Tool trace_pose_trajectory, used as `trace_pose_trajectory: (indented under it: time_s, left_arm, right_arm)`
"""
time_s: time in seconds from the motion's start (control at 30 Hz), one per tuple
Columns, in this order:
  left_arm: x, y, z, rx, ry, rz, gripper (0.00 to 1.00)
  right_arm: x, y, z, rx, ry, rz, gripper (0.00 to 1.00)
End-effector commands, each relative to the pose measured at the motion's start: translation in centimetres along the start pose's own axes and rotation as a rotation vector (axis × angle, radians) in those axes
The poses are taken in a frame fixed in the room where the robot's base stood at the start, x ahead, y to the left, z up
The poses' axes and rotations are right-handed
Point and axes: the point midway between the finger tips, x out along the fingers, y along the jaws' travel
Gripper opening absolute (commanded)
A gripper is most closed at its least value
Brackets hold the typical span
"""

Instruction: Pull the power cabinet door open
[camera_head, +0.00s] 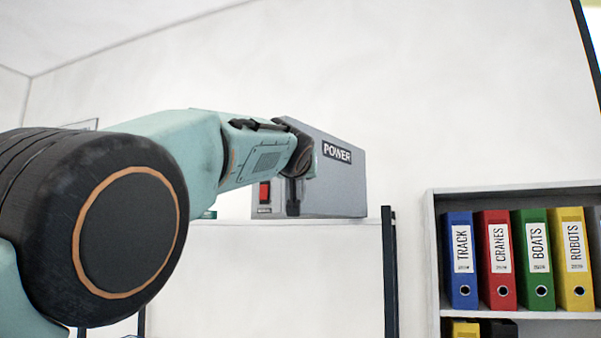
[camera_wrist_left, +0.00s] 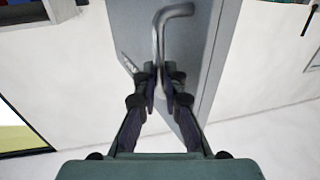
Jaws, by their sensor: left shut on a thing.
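The grey power cabinet (camera_head: 343,190) sits at mid-height on the wall side, with a "POWER" label on its face; a red switch (camera_head: 264,192) shows at its lower left. My left arm reaches across to it and hides part of its front. My left gripper (camera_head: 294,205) is at the cabinet, mostly hidden behind its own wrist. In the left wrist view, the bent metal handle (camera_wrist_left: 175,12) stands on the grey door panel (camera_wrist_left: 204,55). My left gripper (camera_wrist_left: 161,82) is shut on the handle's straight part. I cannot tell whether the door stands ajar. My right gripper is not in view.
A white shelf unit (camera_head: 434,262) at the right holds blue, red, green and yellow binders (camera_head: 497,258). A dark upright post (camera_head: 389,270) stands below and right of the cabinet. The wall above the cabinet is bare.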

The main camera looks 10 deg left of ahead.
Motion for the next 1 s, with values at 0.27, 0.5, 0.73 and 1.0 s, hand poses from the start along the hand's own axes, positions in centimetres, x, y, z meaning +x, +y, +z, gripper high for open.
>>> trace_pose_trajectory:
  time_s: [0.27, 0.5, 0.73, 1.0]
  left_arm:
    - [-0.05, -0.08, -0.56, 0.003, 0.013, 0.004, 0.0]
    - [-0.05, -0.03, -0.51, 0.003, 0.012, 0.004, 0.11]
    - [-0.06, -0.01, -0.34, 0.002, 0.008, 0.002, 0.3]
    - [-0.1, 0.04, -0.27, 0.002, 0.005, 0.001, 0.33]
  right_arm:
    - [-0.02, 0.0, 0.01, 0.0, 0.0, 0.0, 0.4]
    - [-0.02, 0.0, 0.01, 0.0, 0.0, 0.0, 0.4]
    - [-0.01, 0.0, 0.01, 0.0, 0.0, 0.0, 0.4]
    - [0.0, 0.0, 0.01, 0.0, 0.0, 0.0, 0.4]
